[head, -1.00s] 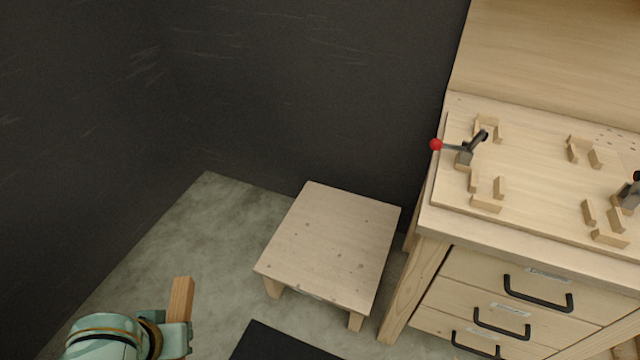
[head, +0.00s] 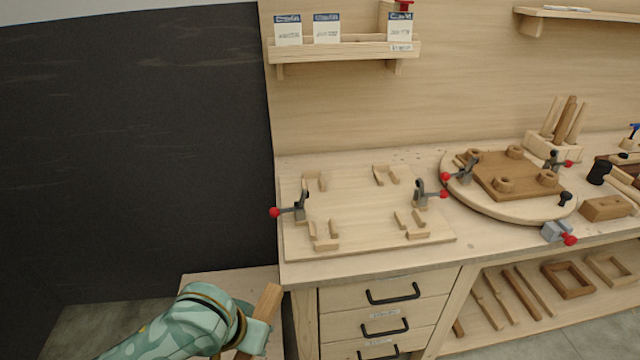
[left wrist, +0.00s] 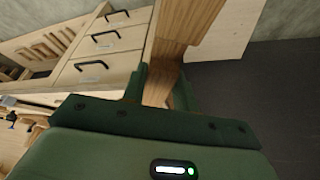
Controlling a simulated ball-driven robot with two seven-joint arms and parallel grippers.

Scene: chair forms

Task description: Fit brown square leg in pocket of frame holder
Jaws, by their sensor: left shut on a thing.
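The brown square leg (head: 268,301) is in my left gripper (head: 254,328), low in the head view, in front of the bench's left end. The leg sticks up, tilted, above the jaws. In the left wrist view the leg (left wrist: 184,38) runs between the two fingers of my left gripper (left wrist: 160,88), which are shut on it. The frame holder (head: 352,212) appears to be the pale board on the bench, with several corner-block pockets and two toggle clamps. Its pockets look empty. The leg is apart from it, below and left. My right gripper is out of view.
A low wooden stool (head: 205,285) stands left of the bench. A round board (head: 470,205) with clamps and a brown panel lies right of the frame holder. A block with upright legs (head: 553,146) stands behind. Drawers (head: 385,325) and a lower shelf (head: 500,325) are below.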

